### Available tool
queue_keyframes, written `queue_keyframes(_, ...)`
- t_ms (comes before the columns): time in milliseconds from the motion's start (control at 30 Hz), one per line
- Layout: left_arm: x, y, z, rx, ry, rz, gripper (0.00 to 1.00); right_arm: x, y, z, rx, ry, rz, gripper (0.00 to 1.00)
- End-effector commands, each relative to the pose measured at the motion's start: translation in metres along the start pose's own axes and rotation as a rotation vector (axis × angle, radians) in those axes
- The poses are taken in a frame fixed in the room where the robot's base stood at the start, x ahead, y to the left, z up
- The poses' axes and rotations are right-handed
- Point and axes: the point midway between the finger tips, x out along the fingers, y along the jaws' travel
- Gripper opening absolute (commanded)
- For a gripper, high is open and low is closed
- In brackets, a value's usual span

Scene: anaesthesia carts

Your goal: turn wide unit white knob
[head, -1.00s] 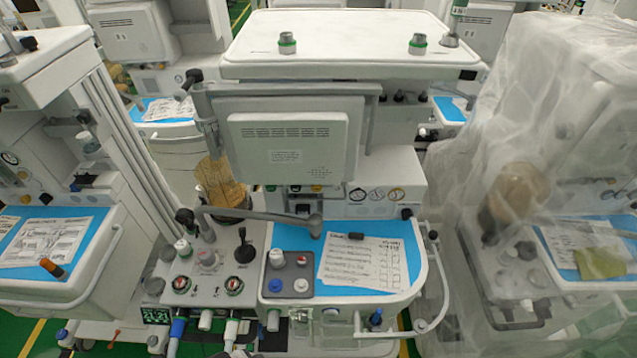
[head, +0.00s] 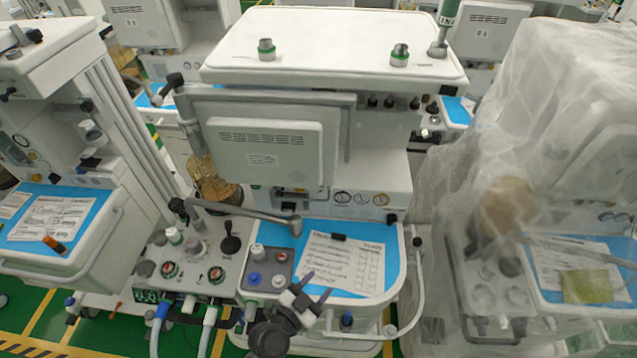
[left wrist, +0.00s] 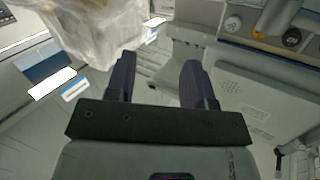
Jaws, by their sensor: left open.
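The central unit has a grey square panel (head: 263,281) on its blue worktop. It carries a white knob (head: 278,281) at its lower right, plus a taller white knob (head: 257,250), a blue knob (head: 254,279) and a red knob (head: 281,256). A white knob with a green base (head: 174,236) stands on the control panel to the left. I cannot tell which knob the task names. My left gripper (head: 317,284) is open and empty, just right of the grey panel. In the left wrist view its two dark fingers (left wrist: 159,78) are apart, with no knob between them. My right gripper is not in view.
A jointed grey bar (head: 245,213) crosses above the worktop behind the knobs. A printed sheet (head: 342,264) lies to the right. A side rail (head: 422,285) edges the unit. A plastic-draped unit (head: 500,200) stands close on the right, another cart (head: 60,235) on the left.

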Motion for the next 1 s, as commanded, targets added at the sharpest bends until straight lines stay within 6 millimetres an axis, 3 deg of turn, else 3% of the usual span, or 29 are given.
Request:
queue_keyframes(33,0.022,-0.013,-0.016,0.027,0.051,-0.064,0.48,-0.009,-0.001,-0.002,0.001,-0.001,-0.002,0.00)
queue_keyframes(100,0.046,-0.030,-0.027,0.064,0.091,-0.167,0.48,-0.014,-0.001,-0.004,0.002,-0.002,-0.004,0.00)
queue_keyframes(300,0.088,-0.070,-0.035,0.150,0.043,-0.422,0.48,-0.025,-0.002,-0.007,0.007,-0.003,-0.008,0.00)
queue_keyframes(667,0.114,-0.100,-0.025,0.223,-0.100,-0.588,0.48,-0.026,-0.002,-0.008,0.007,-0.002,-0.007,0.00)
queue_keyframes(1000,0.160,-0.132,-0.020,0.227,-0.103,-0.592,0.48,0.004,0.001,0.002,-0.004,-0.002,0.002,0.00)
